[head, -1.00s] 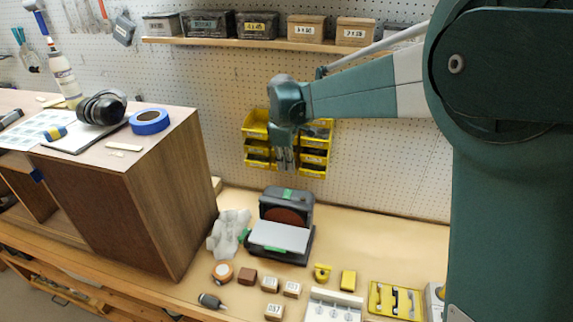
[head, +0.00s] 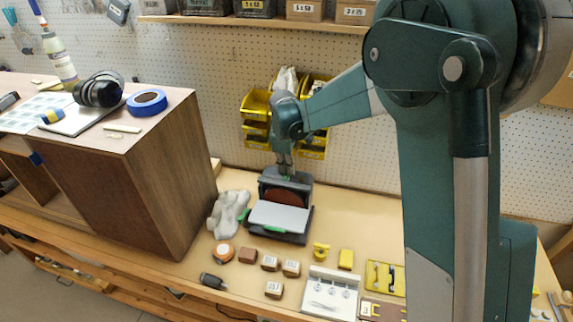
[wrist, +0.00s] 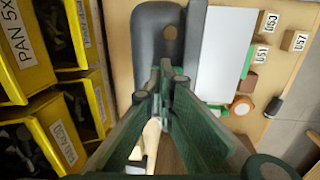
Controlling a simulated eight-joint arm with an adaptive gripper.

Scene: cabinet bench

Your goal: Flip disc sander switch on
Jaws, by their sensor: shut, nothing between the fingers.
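The disc sander (head: 296,235) stands on the bench, with a dark housing, a reddish-brown disc and a pale flat table in front. In the wrist view its dark grey housing (wrist: 150,22) is at the top, with the pale table (wrist: 228,55) to the right. My gripper (head: 285,172) is over the top of the sander's housing, pointing down. In the wrist view my gripper (wrist: 166,72) has its green fingertips together and empty, in front of the housing. I cannot tell whether they touch it. The switch is not clearly seen; the fingers cover part of the housing top.
Yellow bins (head: 256,105) hang on the pegboard close behind my gripper, and loom at left in the wrist view. A wooden cabinet (head: 150,190) stands left of the sander. A grey lumpy object (head: 228,212) is beside it. Several small blocks lie in front.

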